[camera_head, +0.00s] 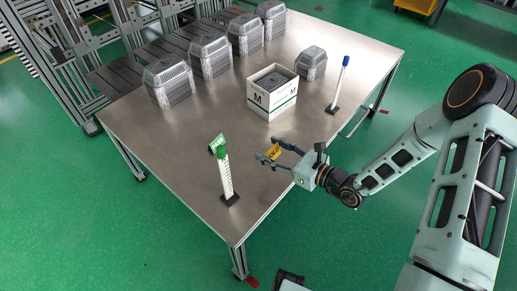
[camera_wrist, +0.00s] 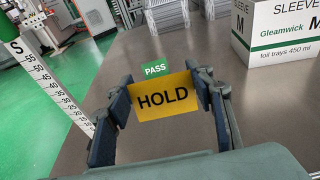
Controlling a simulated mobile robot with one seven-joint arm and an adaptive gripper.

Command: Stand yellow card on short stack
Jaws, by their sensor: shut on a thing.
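My gripper (camera_head: 268,157) is shut on the yellow card (camera_head: 274,152), near the table's front right edge. In the wrist view the yellow card (camera_wrist: 165,97) reads HOLD, upright between my two fingers (camera_wrist: 165,105). The short stack (camera_head: 312,65) of grey foil trays stands at the table's back right, lower than the other stacks and well away from my gripper. It does not show in the wrist view.
Taller foil stacks (camera_head: 210,54) line the table's far side. A white sleeve box (camera_head: 272,94) stands between my gripper and the short stack. A green-topped scale post (camera_head: 226,180) stands left of my gripper, a blue-topped post (camera_head: 338,87) right of the box.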

